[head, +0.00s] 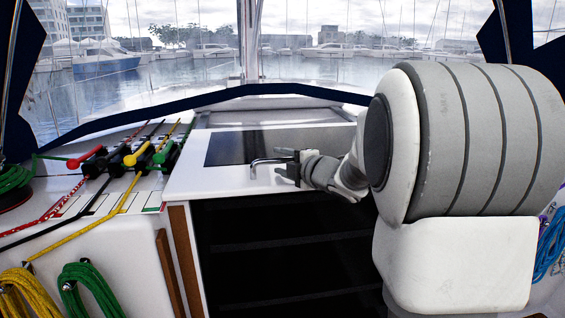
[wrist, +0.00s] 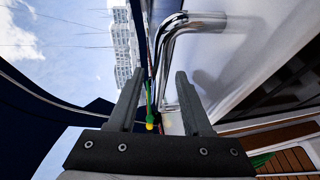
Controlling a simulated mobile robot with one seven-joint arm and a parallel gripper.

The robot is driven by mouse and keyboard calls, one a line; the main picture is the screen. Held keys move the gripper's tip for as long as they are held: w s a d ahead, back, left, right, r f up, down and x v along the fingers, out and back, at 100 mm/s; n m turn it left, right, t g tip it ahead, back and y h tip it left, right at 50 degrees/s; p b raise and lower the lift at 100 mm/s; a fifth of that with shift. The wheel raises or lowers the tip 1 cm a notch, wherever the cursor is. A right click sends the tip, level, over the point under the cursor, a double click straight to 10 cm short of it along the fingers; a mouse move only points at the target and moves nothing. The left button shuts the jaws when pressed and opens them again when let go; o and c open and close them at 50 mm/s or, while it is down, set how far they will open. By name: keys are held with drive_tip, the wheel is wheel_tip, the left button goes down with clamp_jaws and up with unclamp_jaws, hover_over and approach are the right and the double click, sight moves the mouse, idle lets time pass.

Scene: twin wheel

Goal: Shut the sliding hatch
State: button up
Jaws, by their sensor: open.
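The sliding hatch (head: 190,183) is a white panel with a dark window, in the middle of the head view. The dark companionway (head: 285,245) stands open on its near side. A bent metal handle (head: 262,161) rises from the hatch top. My gripper (head: 282,163) is at the right end of the handle, with its fingers apart. In the wrist view the handle (wrist: 174,38) shows between and beyond the open fingers (wrist: 158,90). I cannot tell whether either finger touches it.
Rope clutches with red, yellow and green levers (head: 133,157) sit left of the hatch. Coiled yellow rope (head: 28,298) and green rope (head: 90,288) hang at lower left. A dark blue frame (head: 245,91) crosses beyond the hatch. My arm covers the right side.

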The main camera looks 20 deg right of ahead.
drive_tip(key=p+v, duration=0.3)
drive_tip(key=v, duration=1.4)
drive_tip(key=shift+s+r+p, duration=0.2)
drive_tip(key=shift+p, duration=0.1)
drive_tip(key=shift+d, duration=0.15)
